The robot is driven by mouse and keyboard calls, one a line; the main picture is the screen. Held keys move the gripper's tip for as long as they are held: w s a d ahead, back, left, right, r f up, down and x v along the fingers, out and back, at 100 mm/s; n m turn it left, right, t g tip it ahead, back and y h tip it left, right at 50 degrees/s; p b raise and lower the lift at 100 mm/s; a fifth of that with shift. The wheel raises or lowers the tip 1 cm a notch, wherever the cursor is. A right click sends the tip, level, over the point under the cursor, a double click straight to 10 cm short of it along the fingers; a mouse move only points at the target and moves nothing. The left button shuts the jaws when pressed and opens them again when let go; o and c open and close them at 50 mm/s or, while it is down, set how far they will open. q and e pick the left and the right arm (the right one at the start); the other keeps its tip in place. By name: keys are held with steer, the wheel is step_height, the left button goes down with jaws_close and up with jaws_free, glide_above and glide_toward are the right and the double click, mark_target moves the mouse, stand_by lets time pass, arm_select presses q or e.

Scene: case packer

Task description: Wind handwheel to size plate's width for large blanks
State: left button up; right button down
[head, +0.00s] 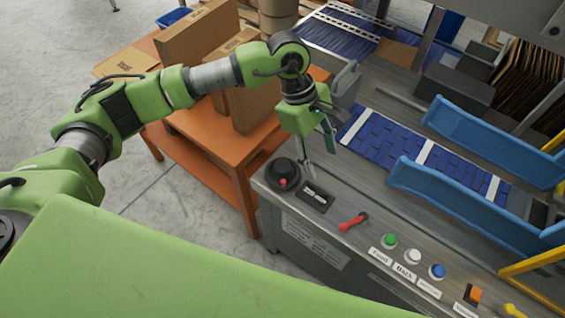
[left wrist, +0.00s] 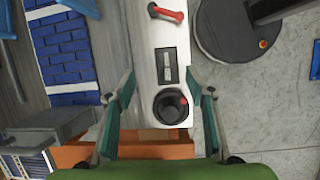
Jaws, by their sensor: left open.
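The handwheel (head: 283,176) is a black round wheel with a small red knob, at the left end of the machine's grey control ledge. In the left wrist view the handwheel (left wrist: 168,108) lies between my fingers as seen from above. The size plate (head: 315,196) is a dark plate with a pale marking right beside the wheel; it also shows in the left wrist view (left wrist: 166,67). My left gripper (head: 317,152) is open and empty, pointing down above the ledge near the wheel and plate. No contact with the wheel is visible. My right gripper is out of view.
A red lever (head: 352,221) and green, white and blue buttons (head: 412,257) line the ledge to the right. Blue guide rails (head: 465,202) flank the blue conveyor (head: 385,138) behind. An orange table (head: 222,155) with cardboard boxes (head: 197,38) stands left of the machine.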

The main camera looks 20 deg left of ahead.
mark_target(282, 166)
arm_select(q)
steer(key=w+a+y, duration=0.3)
steer(key=a+y, duration=0.1)
steer(key=a, duration=0.6)
steer(key=shift+t, duration=0.4)
step_height(282, 166, down, 12)
steer(key=p, duration=0.3)
steer(key=shift+w+r, duration=0.1)
steer(key=shift+r, duration=0.15)
steer(key=shift+f, duration=0.7)
steer(key=c, duration=1.1)
